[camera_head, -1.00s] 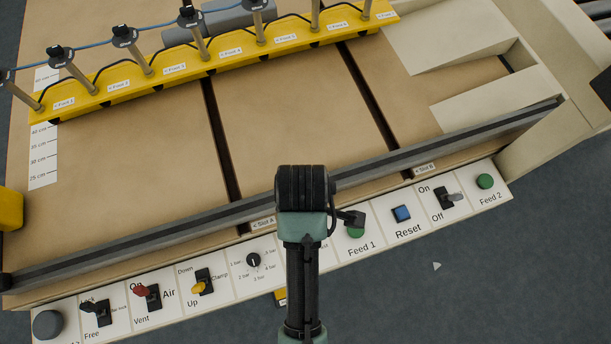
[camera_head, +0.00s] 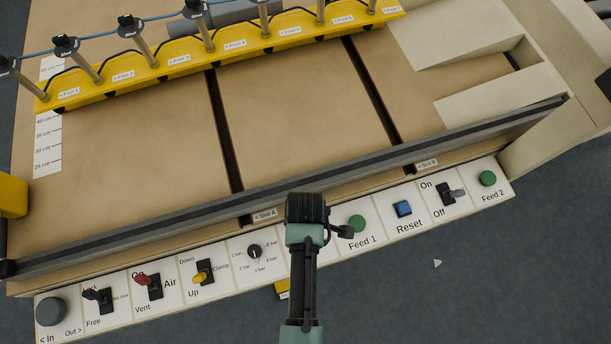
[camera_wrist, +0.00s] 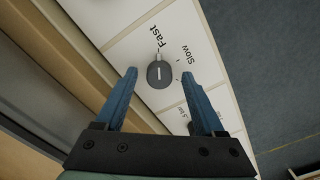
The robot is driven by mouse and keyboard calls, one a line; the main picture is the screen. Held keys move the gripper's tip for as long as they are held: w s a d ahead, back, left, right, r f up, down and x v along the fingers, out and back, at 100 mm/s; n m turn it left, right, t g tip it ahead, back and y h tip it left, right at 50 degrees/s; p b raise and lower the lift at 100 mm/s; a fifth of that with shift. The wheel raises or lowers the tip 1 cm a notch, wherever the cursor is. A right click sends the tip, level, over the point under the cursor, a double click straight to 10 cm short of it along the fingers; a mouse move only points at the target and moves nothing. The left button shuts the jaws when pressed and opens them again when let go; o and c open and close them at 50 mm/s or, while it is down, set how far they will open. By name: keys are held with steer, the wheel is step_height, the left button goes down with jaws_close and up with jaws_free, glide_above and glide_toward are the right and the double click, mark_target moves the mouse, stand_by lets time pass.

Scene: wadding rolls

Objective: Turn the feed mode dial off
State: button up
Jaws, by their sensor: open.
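The feed mode dial (camera_wrist: 160,76) is a dark round knob with a white line, on a white panel plate marked Fast and Slow, in the wrist view. The line runs roughly up and down in that picture, with its upper end towards the Fast side. My gripper (camera_wrist: 160,72) is open, its two blue fingers on either side of the dial with a gap to each. I cannot tell how far the fingertips are above the panel. In the head view my arm hides the dial and the fingers.
The control panel also carries a pressure knob (camera_head: 254,251), a yellow clamp switch (camera_head: 202,273), a green Feed 1 button (camera_head: 356,223), a blue Reset button (camera_head: 402,208) and an On/Off switch (camera_head: 447,194). A grey rail (camera_head: 450,137) runs behind the panel. Dark floor lies in front.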

jaws_close()
stand_by(0.4)
